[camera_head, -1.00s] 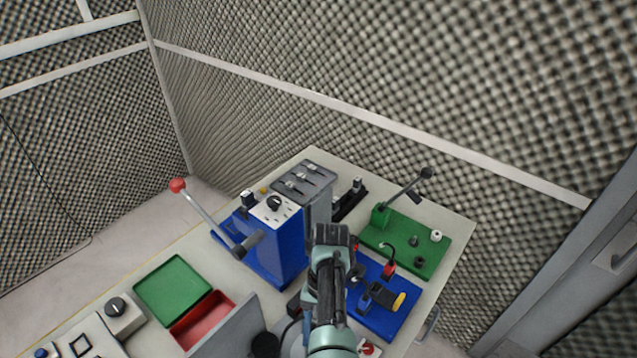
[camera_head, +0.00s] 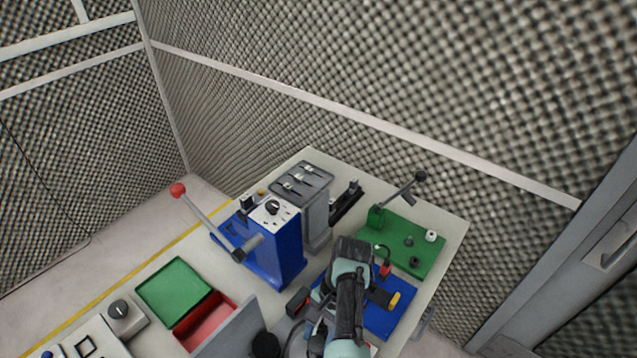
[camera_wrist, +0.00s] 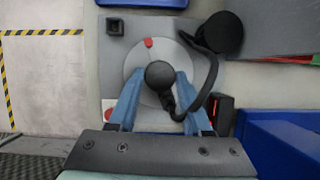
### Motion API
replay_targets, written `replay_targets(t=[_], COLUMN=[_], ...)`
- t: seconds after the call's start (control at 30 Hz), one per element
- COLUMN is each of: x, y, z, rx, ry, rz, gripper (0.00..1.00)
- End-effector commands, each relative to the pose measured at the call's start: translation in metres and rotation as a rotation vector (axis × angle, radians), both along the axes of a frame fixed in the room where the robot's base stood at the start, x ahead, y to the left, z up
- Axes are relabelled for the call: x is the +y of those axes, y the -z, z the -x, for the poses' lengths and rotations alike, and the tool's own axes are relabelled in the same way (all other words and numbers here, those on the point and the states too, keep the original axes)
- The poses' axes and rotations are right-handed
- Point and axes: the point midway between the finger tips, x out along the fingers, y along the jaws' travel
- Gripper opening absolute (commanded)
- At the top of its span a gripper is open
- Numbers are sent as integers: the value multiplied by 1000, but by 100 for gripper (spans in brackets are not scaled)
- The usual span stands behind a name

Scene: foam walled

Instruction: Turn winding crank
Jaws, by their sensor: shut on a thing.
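The winding crank appears in the wrist view as a pale round disc (camera_wrist: 134,62) with a red mark at its top edge and a dark round knob (camera_wrist: 161,74) near its middle. My gripper (camera_wrist: 158,80) has its two blue fingers on either side of this knob, shut on it. A black curved piece (camera_wrist: 212,68) runs from beside the right finger up to a larger black round part (camera_wrist: 224,33). In the head view my gripper's wrist (camera_head: 350,255) is over the table, and its fingertips and the crank's knob are hidden behind my arm.
A blue box with a red-knobbed lever (camera_head: 177,190) stands left of my arm. A green board (camera_head: 425,255) with a lever lies behind right, and a blue board (camera_head: 398,318) lies close at right. A red and black block (camera_wrist: 221,112) sits near the right finger. Green and red trays (camera_head: 174,286) lie left.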

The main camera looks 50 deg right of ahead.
Motion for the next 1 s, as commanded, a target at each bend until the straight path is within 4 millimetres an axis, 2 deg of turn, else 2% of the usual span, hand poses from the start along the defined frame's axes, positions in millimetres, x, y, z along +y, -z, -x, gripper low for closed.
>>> replay_targets(t=[1.0], x=[0], y=[-3], z=[4], rx=[-1], ry=[509], rz=[2], gripper=[0])
